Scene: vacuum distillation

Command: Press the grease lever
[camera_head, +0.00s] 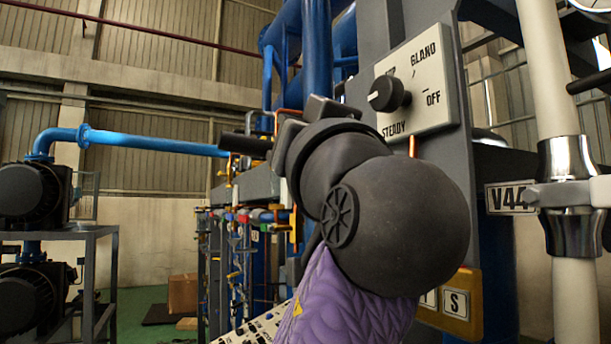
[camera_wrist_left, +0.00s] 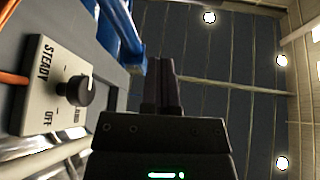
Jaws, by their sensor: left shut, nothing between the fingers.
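I cannot single out a grease lever with certainty in either view. A pale panel (camera_head: 417,79) marked GLAND, OFF and STEADY carries a black knob (camera_head: 388,94). The panel (camera_wrist_left: 40,102) and its knob (camera_wrist_left: 76,90) also show at the left of the left wrist view. My left gripper (camera_head: 232,143) is left of the panel in the head view, partly hidden by my wrist. In the left wrist view my left gripper (camera_wrist_left: 162,66) has its fingers together and empty, apart from the knob. My right gripper is in neither view.
A white pipe (camera_head: 577,300) with a metal collar and a V44 label (camera_head: 511,198) stands at the right. A blue pipe (camera_head: 155,143) runs at the left above dark machines (camera_head: 32,200) on a frame. A rack with coloured parts (camera_head: 245,217) stands behind my arm.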

